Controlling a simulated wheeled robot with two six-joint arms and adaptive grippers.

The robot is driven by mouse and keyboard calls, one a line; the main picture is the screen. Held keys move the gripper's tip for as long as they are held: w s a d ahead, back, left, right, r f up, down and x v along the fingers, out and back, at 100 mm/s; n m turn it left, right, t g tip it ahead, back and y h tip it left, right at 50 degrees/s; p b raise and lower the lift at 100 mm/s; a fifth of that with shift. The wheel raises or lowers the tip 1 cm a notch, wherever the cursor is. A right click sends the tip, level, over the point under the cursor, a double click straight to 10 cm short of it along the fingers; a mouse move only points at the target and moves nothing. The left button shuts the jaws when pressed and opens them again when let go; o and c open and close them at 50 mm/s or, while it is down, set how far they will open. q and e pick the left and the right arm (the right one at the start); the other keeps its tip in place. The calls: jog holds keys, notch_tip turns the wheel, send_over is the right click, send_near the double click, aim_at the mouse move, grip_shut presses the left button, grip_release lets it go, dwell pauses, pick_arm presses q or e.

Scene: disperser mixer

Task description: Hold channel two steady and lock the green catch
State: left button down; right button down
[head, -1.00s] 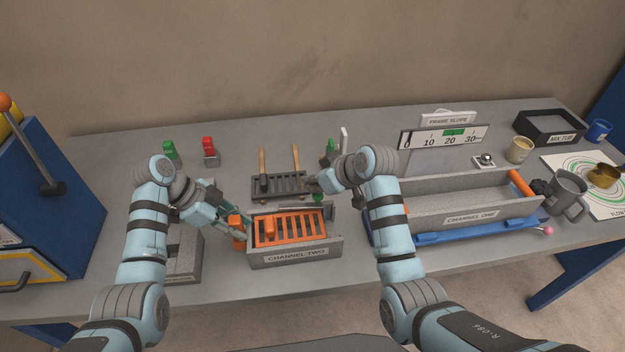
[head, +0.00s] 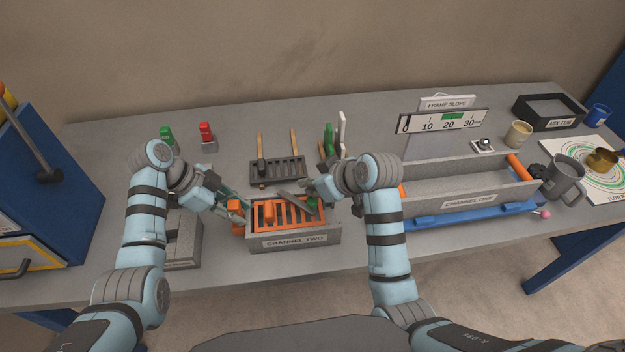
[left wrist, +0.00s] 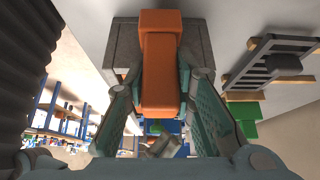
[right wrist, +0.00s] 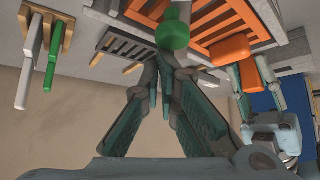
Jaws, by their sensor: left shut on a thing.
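Channel two (head: 295,241) is a grey trough with an orange slatted grate (head: 290,213) on the bench in front of me. My left gripper (head: 232,206) is shut on the orange handle (left wrist: 160,62) at its left end; the handle fills the space between the fingers in the left wrist view. The green catch (head: 312,204) is at the right end of the grate; its round green knob (right wrist: 172,30) shows in the right wrist view. My right gripper (right wrist: 161,68) has its fingertips together, empty, close to the knob; I cannot tell whether they touch it.
A dark slotted rack (head: 278,170) with wooden handles lies behind channel two. Channel one (head: 470,190) stands to the right on a blue base. Red (head: 207,134) and green (head: 167,136) blocks stand at the back left. Bare bench lies in front of channel two.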

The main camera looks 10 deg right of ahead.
jog(key=shift+s+f, duration=0.4)
jog(key=shift+f, duration=0.05)
jog(key=shift+w, duration=0.15)
jog(key=shift+w+a+r, duration=0.1)
jog(key=shift+w+a, duration=0.05)
jog(key=shift+w, duration=0.4)
jog(key=shift+w+a+r, duration=0.1)
jog(key=shift+r, duration=0.1)
jog(key=shift+w, duration=0.3)
jog(key=w, duration=0.1)
jog(key=w+r, duration=0.1)
jog(key=shift+w+r, duration=0.25)
jog(key=shift+w, duration=0.1)
jog(key=s+r, duration=0.6)
jog(key=shift+r, duration=0.25)
